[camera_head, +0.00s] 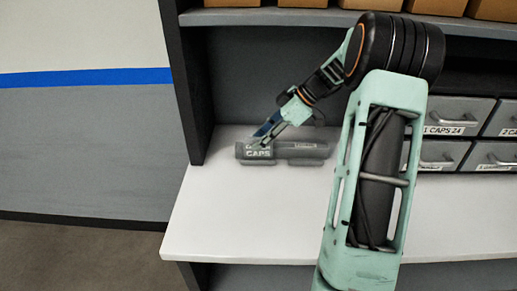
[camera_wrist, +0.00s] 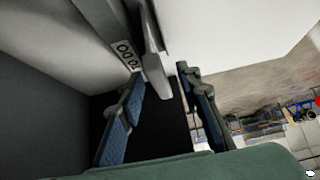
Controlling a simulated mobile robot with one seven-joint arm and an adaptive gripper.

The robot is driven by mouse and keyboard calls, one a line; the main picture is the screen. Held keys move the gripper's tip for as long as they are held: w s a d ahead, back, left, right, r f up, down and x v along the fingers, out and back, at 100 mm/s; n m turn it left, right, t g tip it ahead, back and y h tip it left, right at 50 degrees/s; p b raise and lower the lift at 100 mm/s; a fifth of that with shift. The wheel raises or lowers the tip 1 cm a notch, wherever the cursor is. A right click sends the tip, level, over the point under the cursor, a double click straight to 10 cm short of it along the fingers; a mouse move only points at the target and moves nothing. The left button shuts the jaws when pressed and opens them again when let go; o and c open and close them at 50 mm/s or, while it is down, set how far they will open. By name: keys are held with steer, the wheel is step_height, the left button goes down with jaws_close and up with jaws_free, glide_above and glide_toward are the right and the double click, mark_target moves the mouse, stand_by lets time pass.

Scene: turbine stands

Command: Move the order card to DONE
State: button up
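A low grey holder (camera_head: 302,150) lies on the white desk. A grey plate marked CAPS (camera_head: 258,153), which looks like the order card, shows at its left end. A small pale label (camera_head: 305,146) sits on the holder's right part, too small to read. My gripper (camera_head: 262,136) is just above and behind the CAPS plate; I cannot tell whether it touches. In the wrist view my gripper (camera_wrist: 161,78) has its blue-padded fingers apart, with the grey holder (camera_wrist: 152,68) and a white lettered label (camera_wrist: 126,54) near the tips. No card is clear between the fingers.
Grey drawers (camera_head: 453,115) with CAPS labels stand at the back right. A dark side panel (camera_head: 187,85) rises at the desk's left. Cardboard boxes (camera_head: 383,4) sit on the shelf above. The white desk (camera_head: 240,215) is clear in front of the holder.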

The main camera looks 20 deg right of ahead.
steer(key=shift+b, duration=0.35)
stand_by(0.4)
steer(key=shift+c, duration=0.3)
jaws_close()
